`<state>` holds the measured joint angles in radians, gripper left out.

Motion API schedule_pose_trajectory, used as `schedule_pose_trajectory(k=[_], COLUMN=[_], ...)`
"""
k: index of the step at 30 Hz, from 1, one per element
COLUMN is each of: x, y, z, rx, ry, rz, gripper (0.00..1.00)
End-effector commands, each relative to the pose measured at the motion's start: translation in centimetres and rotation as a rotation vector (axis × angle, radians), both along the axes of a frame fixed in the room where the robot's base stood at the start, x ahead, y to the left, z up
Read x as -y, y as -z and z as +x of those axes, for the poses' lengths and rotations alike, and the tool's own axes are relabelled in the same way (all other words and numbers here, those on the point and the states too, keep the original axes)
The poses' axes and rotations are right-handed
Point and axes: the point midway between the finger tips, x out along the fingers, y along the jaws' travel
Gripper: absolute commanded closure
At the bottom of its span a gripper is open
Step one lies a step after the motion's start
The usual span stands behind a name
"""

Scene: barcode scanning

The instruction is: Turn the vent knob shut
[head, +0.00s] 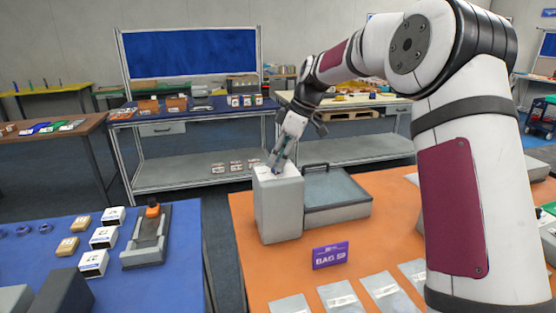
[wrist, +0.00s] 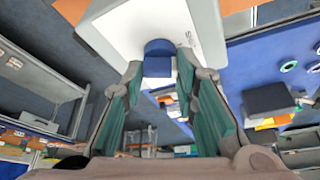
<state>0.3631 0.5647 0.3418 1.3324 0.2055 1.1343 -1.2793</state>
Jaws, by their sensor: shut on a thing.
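The blue vent knob (wrist: 158,60) shows in the wrist view on the top face of a white box (wrist: 118,32). My gripper (wrist: 160,70) has one finger at each side of the knob and is shut on it. In the head view, my gripper (head: 275,167) points down onto the top of the same box (head: 279,212), which stands upright on the orange table. The knob is hidden behind the fingers there, and its turn angle cannot be told.
A grey lidded case (head: 337,196) stands right beside the box on the orange table (head: 285,262). The blue table (head: 60,230) at left holds small boxes and a black device (head: 147,240).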

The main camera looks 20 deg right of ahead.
Motion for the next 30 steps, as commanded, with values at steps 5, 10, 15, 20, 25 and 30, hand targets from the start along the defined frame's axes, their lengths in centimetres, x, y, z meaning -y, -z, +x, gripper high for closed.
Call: schedule_pose_trajectory(k=[5, 10, 15, 20, 25, 30], x=[0.12, 0.08, 0.05, 0.1, 0.1, 0.09], y=[0.22, 0.18, 0.13, 0.14, 0.09, 0.07], z=[0.25, 0.29, 0.31, 0.29, 0.29, 0.25], rx=[0.0, 0.0, -0.001, -0.001, -0.001, -0.002], ry=[-0.154, -0.282, -0.374, -0.43, -0.458, -0.467], rz=[0.0, 0.0, 0.0, -0.001, -0.002, -0.001], gripper=[1.0, 1.0, 1.0, 1.0, 1.0, 1.0])
